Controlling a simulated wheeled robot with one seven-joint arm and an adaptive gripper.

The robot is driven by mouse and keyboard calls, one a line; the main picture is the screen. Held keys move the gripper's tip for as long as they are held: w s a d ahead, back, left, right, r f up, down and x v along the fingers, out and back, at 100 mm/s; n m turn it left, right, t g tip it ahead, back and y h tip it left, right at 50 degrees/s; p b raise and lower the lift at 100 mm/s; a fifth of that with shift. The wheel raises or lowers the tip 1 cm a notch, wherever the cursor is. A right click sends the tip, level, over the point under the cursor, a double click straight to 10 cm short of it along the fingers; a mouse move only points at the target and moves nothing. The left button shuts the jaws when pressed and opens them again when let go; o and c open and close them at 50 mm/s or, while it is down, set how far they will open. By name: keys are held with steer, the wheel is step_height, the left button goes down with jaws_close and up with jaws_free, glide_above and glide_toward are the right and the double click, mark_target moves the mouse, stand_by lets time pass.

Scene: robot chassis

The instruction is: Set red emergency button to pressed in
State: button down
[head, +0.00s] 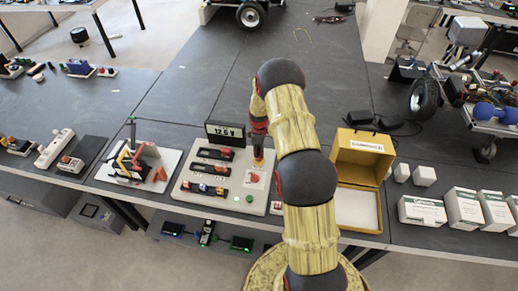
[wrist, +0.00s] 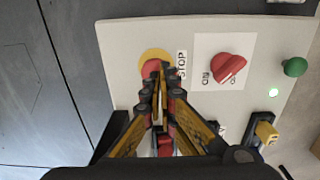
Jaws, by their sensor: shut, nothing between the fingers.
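The red emergency button (wrist: 150,67) sits on a yellow disc (wrist: 148,54) beside a STOP label on a light panel (wrist: 118,45). My gripper (wrist: 163,72) is shut and empty, its tips over the button's lower right part and hiding some of it. I cannot tell whether the tips touch the button or how far in it sits. In the head view my gripper (head: 258,150) points down at the back right of the panel (head: 215,205), hiding most of the button.
On the panel, close to the button, are a red rotary knob (wrist: 229,68), a green button (wrist: 295,67) and a lit green lamp. A display reading 12.5 V (head: 225,131) stands at the panel's back. A yellow open box (head: 361,148) is right of my arm.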

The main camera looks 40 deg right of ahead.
steer(key=shift+f, duration=0.15)
step_height(320, 180, down, 2)
steer(key=shift+f+b, duration=0.1)
steer(key=shift+b, duration=0.8)
steer(key=shift+s+f, duration=0.1)
steer(key=shift+f, duration=0.15)
steer(key=shift+s+a, duration=0.1)
steer(key=shift+s+f, duration=0.1)
steer(key=shift+a+r, duration=0.1)
steer(key=shift+r, duration=0.3)
step_height(320, 180, up, 14)
steer(key=p, duration=0.1)
steer(key=shift+w+d, duration=0.25)
steer(key=shift+w, duration=0.15)
